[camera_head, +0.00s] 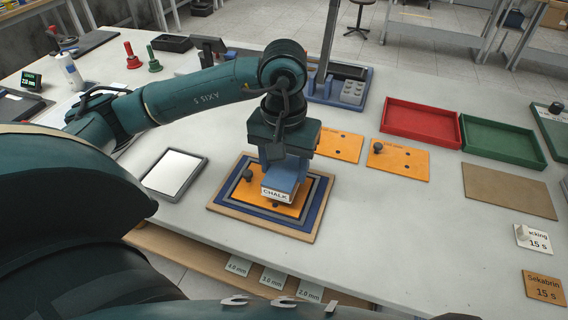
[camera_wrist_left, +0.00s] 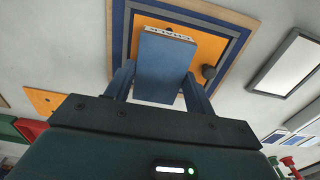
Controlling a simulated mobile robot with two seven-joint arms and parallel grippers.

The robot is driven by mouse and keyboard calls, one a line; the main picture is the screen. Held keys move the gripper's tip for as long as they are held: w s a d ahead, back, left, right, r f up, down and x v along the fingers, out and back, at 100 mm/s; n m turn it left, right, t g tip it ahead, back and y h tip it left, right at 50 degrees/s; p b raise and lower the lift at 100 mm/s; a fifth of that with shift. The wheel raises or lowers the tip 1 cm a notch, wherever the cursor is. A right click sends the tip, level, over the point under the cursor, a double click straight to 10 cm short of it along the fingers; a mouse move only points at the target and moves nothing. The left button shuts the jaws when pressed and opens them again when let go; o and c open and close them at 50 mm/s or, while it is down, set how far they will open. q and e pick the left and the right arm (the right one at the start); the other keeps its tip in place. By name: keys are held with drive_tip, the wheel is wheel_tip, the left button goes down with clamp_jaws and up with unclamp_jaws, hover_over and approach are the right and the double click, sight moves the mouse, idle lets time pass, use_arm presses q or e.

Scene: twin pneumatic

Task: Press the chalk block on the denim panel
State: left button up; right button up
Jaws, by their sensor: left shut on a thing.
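The chalk block (camera_head: 283,188) is blue with a white front label reading CHALK. My left gripper (camera_head: 285,170) is shut on it and points down over the layered panel. The block also shows between the fingers in the left wrist view (camera_wrist_left: 163,62). Below it is an orange plate (camera_head: 246,190) with a dark knob, framed by a grey band and a dark blue border, which looks like the denim panel (camera_head: 318,205). These layers lie on a tan board. The block covers part of the orange plate; I cannot tell whether it touches. My right gripper is not in view.
A white-topped framed pad (camera_head: 174,172) lies to the left of the board. Orange plates (camera_head: 399,160), a red tray (camera_head: 421,120), a green tray (camera_head: 503,139) and a brown mat (camera_head: 508,190) lie to the right. The table's front edge is close to the board.

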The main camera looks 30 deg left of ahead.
use_arm(q)
drive_tip(key=shift+r+p, duration=0.9)
drive_tip(key=shift+r, duration=1.25)
drive_tip(key=shift+w, duration=0.1)
